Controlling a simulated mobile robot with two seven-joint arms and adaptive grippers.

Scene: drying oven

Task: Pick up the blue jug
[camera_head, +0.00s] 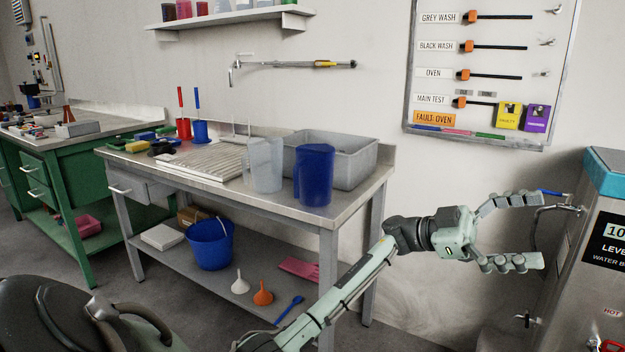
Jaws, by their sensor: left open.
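The blue jug (314,175) stands upright on the right part of the steel table (280,207), near its front edge. A clear jug (264,165) stands just left of it, and a grey tub (350,160) is behind it. My left gripper (543,230) is open and empty, to the right of the table and well apart from the blue jug. Its fingers point right, toward the steel water unit. My right gripper is not in view.
The steel water unit (568,270) stands at the right edge, close to my left fingertips. A blue bucket (210,245) and funnels sit on the table's lower shelf. A sign board (480,120) hangs on the wall. A green bench (75,165) is at left.

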